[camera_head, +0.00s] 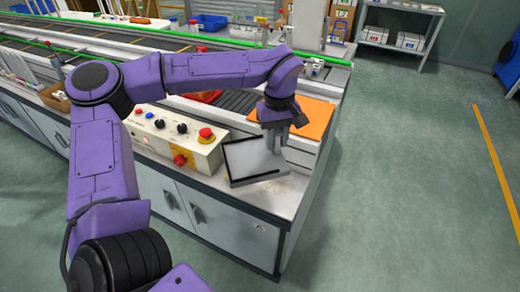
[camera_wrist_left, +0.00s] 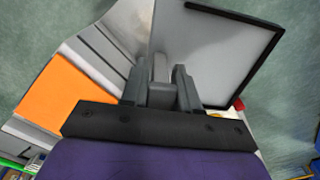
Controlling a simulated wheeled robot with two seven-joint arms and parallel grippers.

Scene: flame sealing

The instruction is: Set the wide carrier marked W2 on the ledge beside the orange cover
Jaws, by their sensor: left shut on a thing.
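The carrier is a flat, pale grey tray (camera_head: 252,158) with black edge strips. My left gripper (camera_head: 277,148) is shut on its right side and holds it tilted over the ledge (camera_head: 286,192) at the bench's front right corner. I cannot tell if it touches the ledge. No W2 mark can be read. In the left wrist view the carrier (camera_wrist_left: 215,50) extends up and right from the fingers (camera_wrist_left: 160,88). The orange cover (camera_head: 314,117) lies flat behind and right of the gripper. It also shows at left in the left wrist view (camera_wrist_left: 62,97). My right gripper is not in view.
A control box (camera_head: 180,140) with red buttons stands just left of the carrier. A conveyor with green rails (camera_head: 150,32) runs behind. A grey shelf (camera_head: 400,35) stands at the back right. The floor right of the bench is clear.

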